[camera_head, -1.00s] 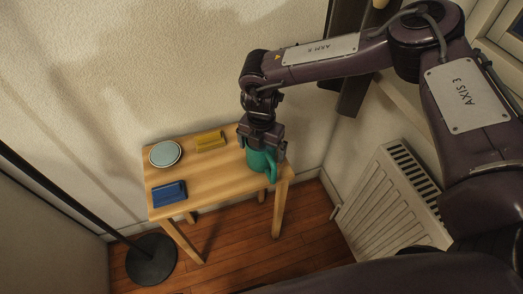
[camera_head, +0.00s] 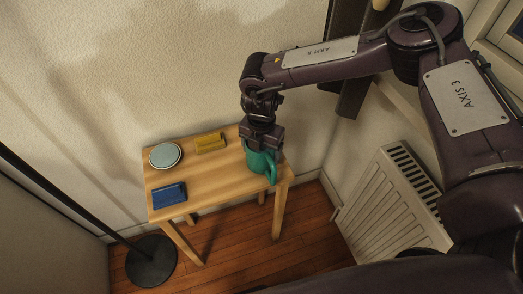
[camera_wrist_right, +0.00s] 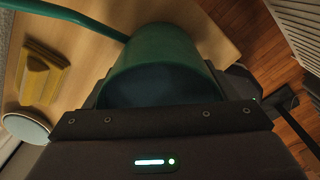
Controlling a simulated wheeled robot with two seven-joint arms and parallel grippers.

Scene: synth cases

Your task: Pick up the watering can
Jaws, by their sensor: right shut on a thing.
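The teal watering can (camera_head: 261,163) is at the right end of the small wooden table, roughly upright, with its handle or spout side toward the lower right in the head view. My right gripper (camera_head: 262,143) reaches down from above and is shut on the can's upper part. In the right wrist view the can (camera_wrist_right: 165,50) fills the space between the fingers, with a teal tube running off to the upper left. I cannot tell whether its base touches the table. My left gripper is not in view.
On the table (camera_head: 220,180) are a yellow block-like item (camera_head: 210,142), a round pale-blue dish (camera_head: 165,155) and a blue item (camera_head: 169,193). A white radiator (camera_head: 385,205) stands right of the table, and a black lamp base (camera_head: 151,262) is at lower left.

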